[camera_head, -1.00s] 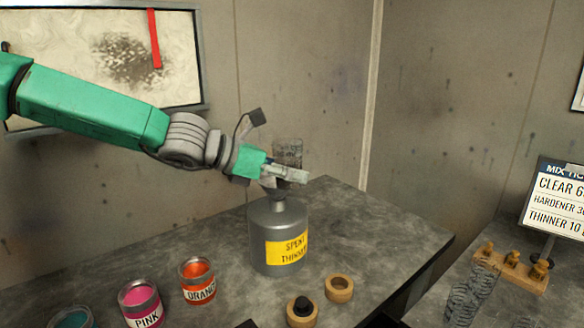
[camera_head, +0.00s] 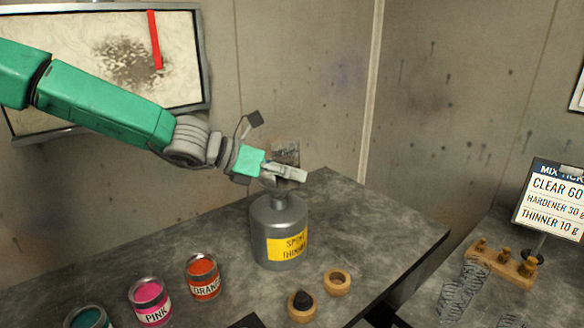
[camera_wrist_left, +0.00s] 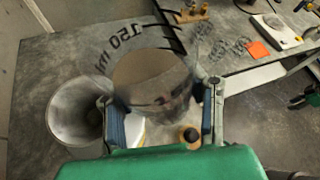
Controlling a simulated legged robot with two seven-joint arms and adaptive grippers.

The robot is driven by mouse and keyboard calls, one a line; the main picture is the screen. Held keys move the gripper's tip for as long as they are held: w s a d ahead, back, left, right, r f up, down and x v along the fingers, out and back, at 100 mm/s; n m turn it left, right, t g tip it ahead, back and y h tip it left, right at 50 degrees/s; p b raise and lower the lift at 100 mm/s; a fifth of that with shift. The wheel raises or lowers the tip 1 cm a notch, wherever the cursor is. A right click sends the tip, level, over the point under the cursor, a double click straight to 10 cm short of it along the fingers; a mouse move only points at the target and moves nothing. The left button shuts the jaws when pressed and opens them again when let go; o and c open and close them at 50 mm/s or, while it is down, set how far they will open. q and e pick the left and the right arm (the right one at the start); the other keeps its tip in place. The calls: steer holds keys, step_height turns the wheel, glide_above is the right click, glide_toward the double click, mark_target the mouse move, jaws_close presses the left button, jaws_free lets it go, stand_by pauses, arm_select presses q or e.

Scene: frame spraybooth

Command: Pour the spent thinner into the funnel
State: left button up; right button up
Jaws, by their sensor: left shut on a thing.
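My left gripper (camera_head: 285,173) is shut on a clear cup (camera_head: 285,153) with dark markings. In the left wrist view, the cup (camera_wrist_left: 150,85) sits between the two fingers (camera_wrist_left: 160,95) and holds a brownish liquid. A grey can (camera_head: 268,222) with a yellow "SPENT THINNER" label stands on the bench below the gripper. The metal funnel (camera_wrist_left: 75,112) shows beside the cup, to its left in the wrist view. In the head view the gripper mostly hides the funnel above the can's neck. The cup looks about upright. My right gripper is not in view.
Pink (camera_head: 150,302), orange (camera_head: 202,278) and teal (camera_head: 86,318) paint cans stand at the front left. Two wooden rings (camera_head: 337,282) lie in front of the grey can, one with a black piece on it. A mix ticket sign (camera_head: 553,200) and wooden rack (camera_head: 502,264) stand right.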

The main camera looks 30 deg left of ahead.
arm_select(q)
steer(key=shift+a+n+g+p, duration=0.3)
steer(key=shift+a+p, duration=0.05)
steer(key=shift+p, duration=0.5)
steer(key=shift+w+f+n+h+p, duration=0.25)
steer(key=shift+f+n+h+p, duration=0.2)
steer(key=shift+f+p, duration=0.3)
steer(key=shift+a+f, duration=0.1)
steer(key=shift+w+a+f+n+g+p, duration=0.1)
steer(key=shift+f+n+g+p, duration=0.25)
steer(key=shift+p, duration=0.6)
steer(key=shift+f, duration=0.15)
steer(key=shift+p, duration=0.35)
steer(key=shift+f+n+g+h+p, duration=0.1)
steer(key=shift+n+g+h+p, duration=0.25)
steer(key=shift+p, duration=0.3)
steer(key=shift+n+p, duration=0.25)
steer(key=shift+p, duration=0.1)
